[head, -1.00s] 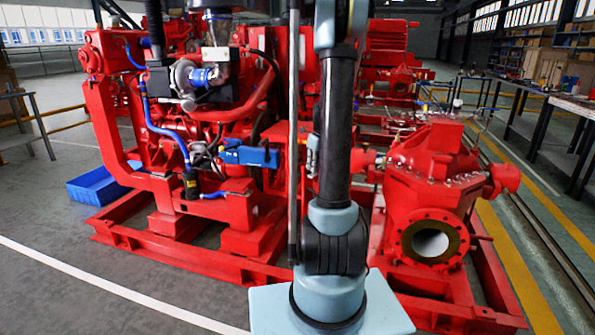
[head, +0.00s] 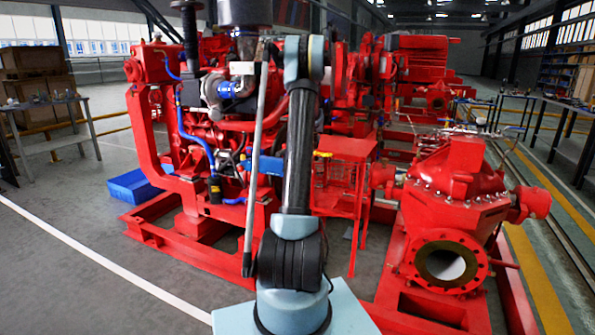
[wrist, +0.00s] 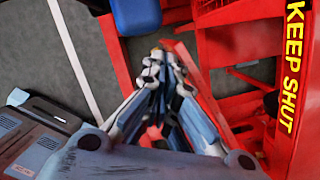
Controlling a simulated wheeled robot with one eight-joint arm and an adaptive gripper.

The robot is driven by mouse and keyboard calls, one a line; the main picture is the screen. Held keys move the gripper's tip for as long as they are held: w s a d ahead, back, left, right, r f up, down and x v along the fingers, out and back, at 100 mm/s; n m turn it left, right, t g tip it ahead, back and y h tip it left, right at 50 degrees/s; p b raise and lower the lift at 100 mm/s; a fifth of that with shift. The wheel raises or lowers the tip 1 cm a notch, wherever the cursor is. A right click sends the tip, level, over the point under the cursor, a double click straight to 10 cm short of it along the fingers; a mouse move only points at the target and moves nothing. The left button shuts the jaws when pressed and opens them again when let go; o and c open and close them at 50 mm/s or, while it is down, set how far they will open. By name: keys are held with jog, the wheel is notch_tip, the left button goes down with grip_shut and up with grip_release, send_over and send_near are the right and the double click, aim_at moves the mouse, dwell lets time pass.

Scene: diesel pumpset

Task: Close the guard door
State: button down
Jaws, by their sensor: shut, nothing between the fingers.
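A red guard (head: 345,150) with a flat top and a mesh-like side stands right of my arm in the head view, between the engine and the pump. In the wrist view, a red panel (wrist: 306,130) at the right edge bears a yellow "KEEP SHUT" label on black (wrist: 292,65). It looks like the guard door; its hinge and its angle to the frame are unclear. My gripper (wrist: 160,58) is shut and empty, left of the labelled panel and over red framework. I cannot tell whether it touches anything. In the head view my arm hides the gripper.
The red pump (head: 452,195) with its round flange stands right of my arm. The red engine (head: 215,120) is behind and left. A blue bin (head: 132,187) sits on the floor at left. Red base rails (head: 190,255) run low across the front. Grey floor at front left is clear.

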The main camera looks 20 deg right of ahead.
jog(key=w+d, duration=0.4)
jog(key=w, duration=0.5)
jog(key=shift+w+d, duration=0.15)
jog(key=shift+d, duration=0.25)
jog(key=shift+a, duration=0.1)
